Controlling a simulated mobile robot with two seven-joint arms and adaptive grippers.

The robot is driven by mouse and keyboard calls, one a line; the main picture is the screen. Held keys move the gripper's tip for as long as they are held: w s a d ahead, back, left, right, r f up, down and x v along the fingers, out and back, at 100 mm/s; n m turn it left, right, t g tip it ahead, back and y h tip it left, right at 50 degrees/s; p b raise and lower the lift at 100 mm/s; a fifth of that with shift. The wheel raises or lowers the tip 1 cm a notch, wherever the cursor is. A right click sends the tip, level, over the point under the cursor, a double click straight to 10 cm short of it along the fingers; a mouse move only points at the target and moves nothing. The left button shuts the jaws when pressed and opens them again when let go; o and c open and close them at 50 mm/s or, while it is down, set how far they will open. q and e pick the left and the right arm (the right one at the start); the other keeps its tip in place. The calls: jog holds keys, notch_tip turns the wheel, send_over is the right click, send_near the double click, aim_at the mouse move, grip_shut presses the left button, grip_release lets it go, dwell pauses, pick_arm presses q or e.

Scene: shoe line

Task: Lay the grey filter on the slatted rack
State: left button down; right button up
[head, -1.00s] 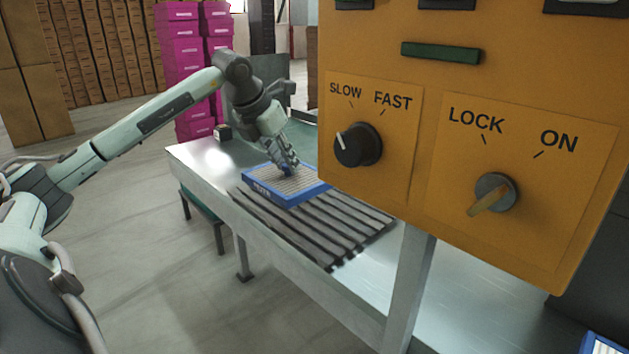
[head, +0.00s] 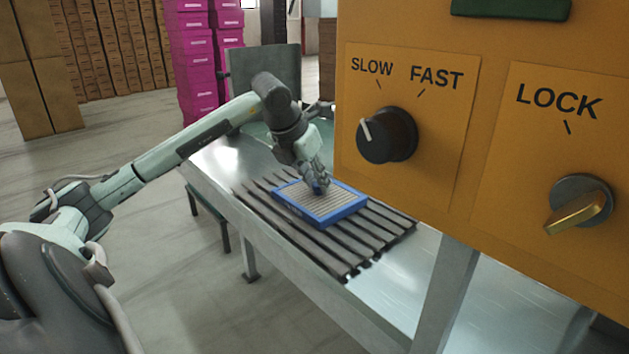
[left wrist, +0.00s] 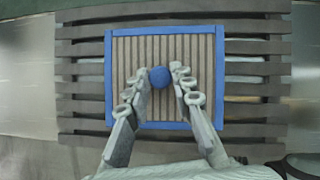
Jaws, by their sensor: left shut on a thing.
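The grey filter (head: 343,209) is a square of grey pleats in a blue frame with a round blue knob in its middle. It lies flat over the dark slatted rack (head: 340,264), inside its outline, edges roughly in line with the slats. I cannot tell whether it touches the slats or hangs just above. My left gripper (head: 320,187) points down and is shut on the knob. In the left wrist view its two fingers (left wrist: 160,77) flank the knob over the filter (left wrist: 166,112), and slats of the rack (left wrist: 258,48) show all round. My right gripper is not in view.
The rack sits on a long metal table (head: 215,157). An orange control box (head: 500,235) with two knobs fills the right foreground, close to the rack. Pink boxes (head: 195,68) and brown stacks (head: 110,50) stand behind, with open floor at left.

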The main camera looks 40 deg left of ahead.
pick_arm(q)
jog(key=c, duration=1.3)
grip_release()
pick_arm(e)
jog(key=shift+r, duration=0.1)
pick_arm(q)
jog(key=shift+r, duration=0.15)
jog(key=b+v, duration=0.2)
jog(key=v, duration=1)
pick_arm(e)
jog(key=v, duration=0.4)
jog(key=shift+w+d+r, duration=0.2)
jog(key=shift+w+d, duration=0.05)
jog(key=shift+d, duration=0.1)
